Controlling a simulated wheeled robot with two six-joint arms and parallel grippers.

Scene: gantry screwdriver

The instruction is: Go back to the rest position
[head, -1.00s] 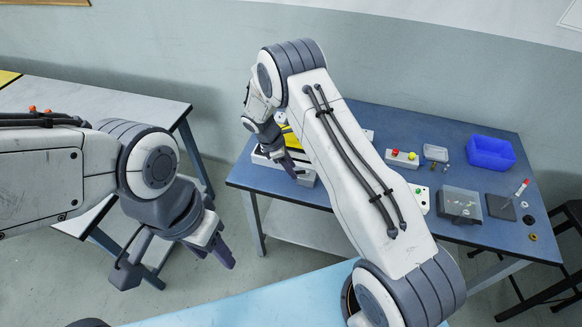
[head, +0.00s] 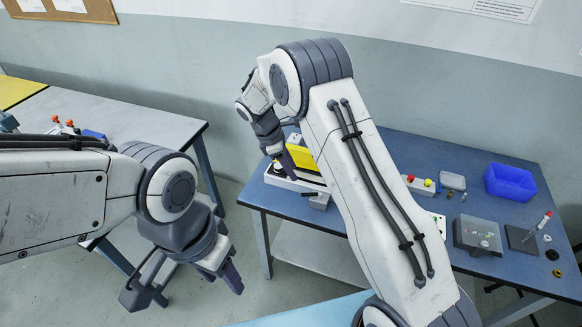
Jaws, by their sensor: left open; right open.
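My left gripper (head: 228,277) hangs at the lower left in the head view, pointing down over the floor between the grey table and the blue-topped table. It is open and nothing shows between its fingers. My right arm rises from the bottom right and bends over at the top. My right gripper (head: 281,165) points down near the left end of the blue-topped table (head: 395,150), in front of a yellow and white device (head: 302,158). It is open; its fingers overlap in view, and I cannot tell whether it touches the device.
A blue bin (head: 510,183), a button box (head: 419,185), a clear-lidded box (head: 478,235) and a dark pad with a screwdriver (head: 522,238) stand on the right of the blue-topped table. A grey table (head: 125,115) stands at the left. Bare floor lies between the tables.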

